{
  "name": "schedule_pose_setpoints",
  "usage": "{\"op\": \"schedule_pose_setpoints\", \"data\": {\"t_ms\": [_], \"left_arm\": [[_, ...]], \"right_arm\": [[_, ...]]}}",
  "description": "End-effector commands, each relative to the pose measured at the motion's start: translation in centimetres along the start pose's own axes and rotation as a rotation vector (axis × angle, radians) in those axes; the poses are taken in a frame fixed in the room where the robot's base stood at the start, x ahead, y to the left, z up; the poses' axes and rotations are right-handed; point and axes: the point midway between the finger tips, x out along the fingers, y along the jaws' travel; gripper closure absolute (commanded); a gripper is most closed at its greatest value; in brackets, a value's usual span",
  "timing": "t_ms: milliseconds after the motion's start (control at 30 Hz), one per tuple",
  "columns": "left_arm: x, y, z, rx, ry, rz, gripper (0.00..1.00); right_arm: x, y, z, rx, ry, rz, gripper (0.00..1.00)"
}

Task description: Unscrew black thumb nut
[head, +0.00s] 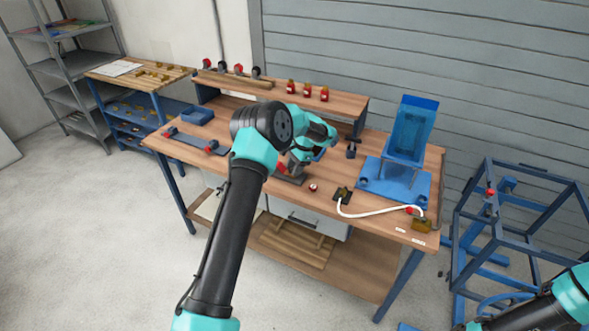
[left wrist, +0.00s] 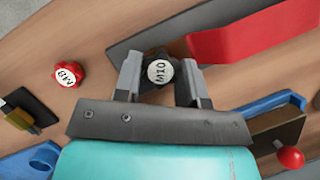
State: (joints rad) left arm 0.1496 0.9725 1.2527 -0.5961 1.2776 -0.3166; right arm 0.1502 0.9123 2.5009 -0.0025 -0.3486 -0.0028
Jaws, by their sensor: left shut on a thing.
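The black thumb nut (left wrist: 160,71) has a round white top marked M10. In the left wrist view it sits between the two grey fingers of my left gripper (left wrist: 159,84), which is shut on it. In the head view my left arm reaches over the middle of the workbench and hides the nut. A red knob (left wrist: 69,72) marked M8 lies apart from the gripper; it also shows in the head view (head: 312,188). My right gripper is outside the views; only part of my right arm shows at the lower right.
A red block (left wrist: 250,37) and a dark bar (left wrist: 135,40) are close beside the fingers. A blue stand (head: 405,135) rises from a blue plate at the bench's right. A white cable (head: 375,212) crosses the front right. Red jars (head: 307,91) stand on the rear shelf.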

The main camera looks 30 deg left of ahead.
Motion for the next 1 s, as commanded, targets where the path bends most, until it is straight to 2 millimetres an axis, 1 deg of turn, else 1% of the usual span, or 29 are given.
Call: {"op": "schedule_pose_setpoints", "data": {"t_ms": [100, 367, 567, 1000], "left_arm": [[0.2, -0.1, 0.1, -0.152, -0.005, 0.068, 0.83], [0.2, -0.3, 0.2, -0.47, -0.009, 0.199, 0.83], [0.0, -0.2, 0.3, -0.465, -0.008, 0.196, 0.83], [-1.3, -0.2, 0.7, -0.463, -0.004, 0.193, 0.83]], "right_arm": [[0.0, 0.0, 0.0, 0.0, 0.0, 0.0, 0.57], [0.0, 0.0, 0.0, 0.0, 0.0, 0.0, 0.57], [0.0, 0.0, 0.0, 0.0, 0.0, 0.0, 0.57], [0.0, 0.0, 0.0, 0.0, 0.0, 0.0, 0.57]]}}
